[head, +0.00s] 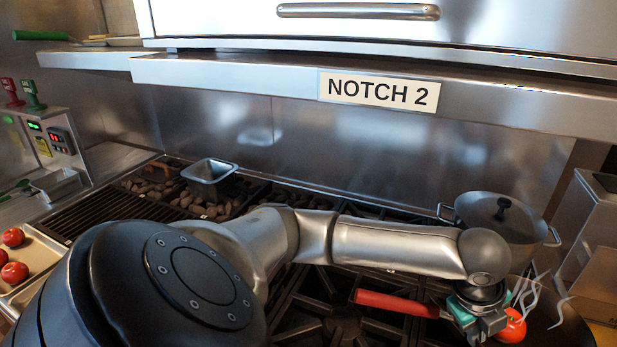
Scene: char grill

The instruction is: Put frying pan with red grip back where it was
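The frying pan shows its red grip (395,303) at the lower right, pointing left over the stove grates. Its dark pan body (560,325) is at the right edge of the stove, partly cut off by the frame. A red tomato (511,328) is in the pan, with pale steam wisps above it. My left gripper (482,318), with teal finger parts, is low at the inner end of the red grip, beside the tomato. The arm and gripper hide where the fingers meet the pan, so I cannot tell whether they hold it. My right gripper is not in view.
A lidded pot (500,217) stands on the back right of the stove, close behind my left wrist. A square metal pan (209,173) stands at the back left. A tray (38,262) with tomatoes is at the far left. A shelf labelled NOTCH 2 (380,91) overhangs the stove.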

